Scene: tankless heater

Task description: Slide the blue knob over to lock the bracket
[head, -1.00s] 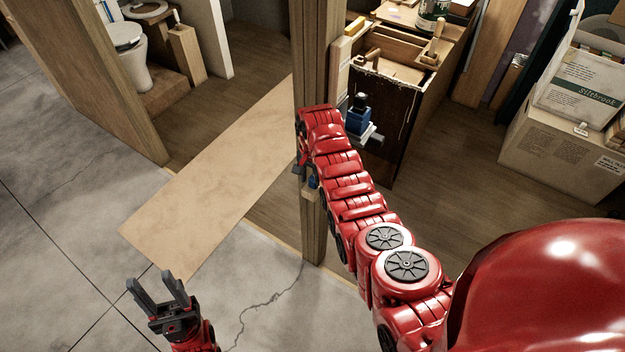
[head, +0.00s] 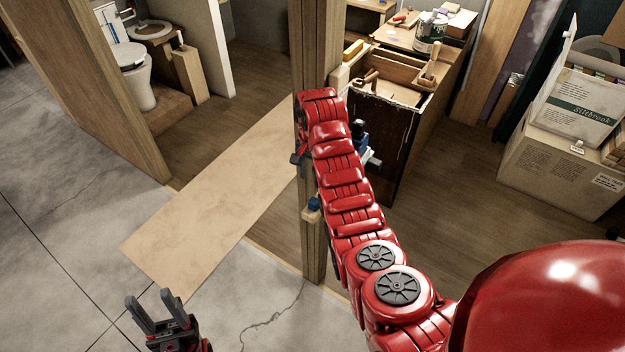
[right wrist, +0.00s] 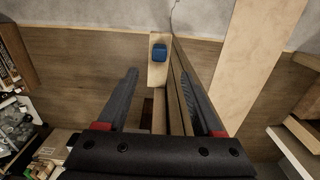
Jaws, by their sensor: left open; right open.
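The blue knob (head: 313,204) sits on a small light wood block on the wooden post (head: 312,240), below my right gripper in the head view. In the right wrist view the blue knob (right wrist: 159,53) is on the pale block (right wrist: 157,75), ahead of the fingers and not between them. My right gripper (right wrist: 155,60) is open, with a finger on either side of the post's edge; I cannot tell whether either touches. In the head view my right gripper (head: 298,158) is mostly hidden by its arm. My left gripper (head: 150,300) is open and empty, low at the left.
A second blue item (head: 361,140) with a pale base is partly hidden behind my right arm. A wooden cabinet (head: 383,125) and cardboard boxes (head: 560,165) stand at the right. A toilet (head: 135,75) is at upper left.

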